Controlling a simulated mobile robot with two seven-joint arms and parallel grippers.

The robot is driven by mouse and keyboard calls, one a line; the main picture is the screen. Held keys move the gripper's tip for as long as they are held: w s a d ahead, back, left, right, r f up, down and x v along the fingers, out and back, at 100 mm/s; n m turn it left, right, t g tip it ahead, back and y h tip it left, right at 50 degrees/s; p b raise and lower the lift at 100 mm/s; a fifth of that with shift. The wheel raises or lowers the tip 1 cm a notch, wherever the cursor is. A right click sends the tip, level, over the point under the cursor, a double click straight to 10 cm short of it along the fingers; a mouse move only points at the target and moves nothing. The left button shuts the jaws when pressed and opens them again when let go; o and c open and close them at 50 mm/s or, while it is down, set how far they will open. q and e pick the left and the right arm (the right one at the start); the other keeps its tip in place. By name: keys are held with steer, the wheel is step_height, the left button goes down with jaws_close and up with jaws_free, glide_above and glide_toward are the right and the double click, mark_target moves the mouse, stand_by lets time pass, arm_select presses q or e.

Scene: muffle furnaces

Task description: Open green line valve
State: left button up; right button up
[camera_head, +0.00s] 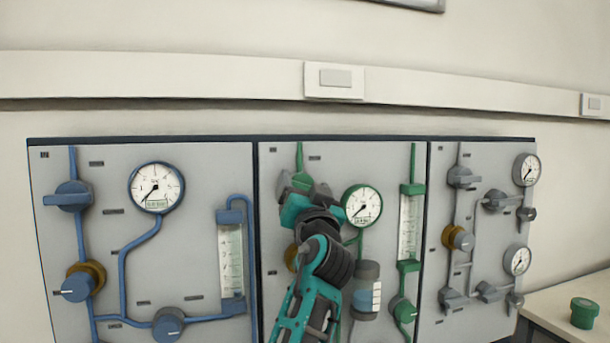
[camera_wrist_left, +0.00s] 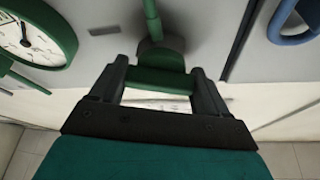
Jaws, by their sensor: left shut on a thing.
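The green line valve is at the upper left of the middle panel (camera_head: 390,155), on the green pipe (camera_head: 299,155). Its green handle (camera_wrist_left: 155,80) shows in the left wrist view as a bar lying crosswise to the pipe. My left gripper (camera_head: 302,185) is at this valve and hides most of it in the head view. In the left wrist view my left gripper (camera_wrist_left: 160,85) has one finger at each end of the handle and is shut on it. My right gripper is in neither view.
A green-rimmed gauge (camera_head: 362,205) sits close to the right of my left gripper. A brass-coloured knob (camera_head: 291,257) is partly hidden behind my arm. The blue panel (camera_head: 190,250) is on the left, the grey panel (camera_head: 430,310) on the right. A green container (camera_head: 584,313) stands on the right table.

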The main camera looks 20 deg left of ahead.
arm_select(q)
steer(key=m, duration=0.1)
steer(key=m+h+p, duration=0.1)
steer(key=shift+r+m+h, duration=0.2)
steer(key=shift+m+h, duration=0.1)
steer(key=m+h+p, duration=0.1)
steer(key=m, duration=0.1)
steer(key=shift+f+m, duration=0.1)
steer(key=shift+m, duration=0.2)
steer(key=m+h, duration=0.1)
steer(key=m, duration=0.2)
steer(key=m+h, duration=0.1)
steer(key=m, duration=0.2)
steer(key=shift+g+h, duration=0.4)
steer(key=m, duration=0.2)
steer(key=m+g, duration=0.1)
steer(key=m, duration=0.2)
steer(key=shift+f+g+h, duration=0.1)
steer(key=shift+g+h, duration=0.2)
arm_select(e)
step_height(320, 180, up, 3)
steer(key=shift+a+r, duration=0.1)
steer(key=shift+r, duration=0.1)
arm_select(q)
steer(key=o, duration=1)
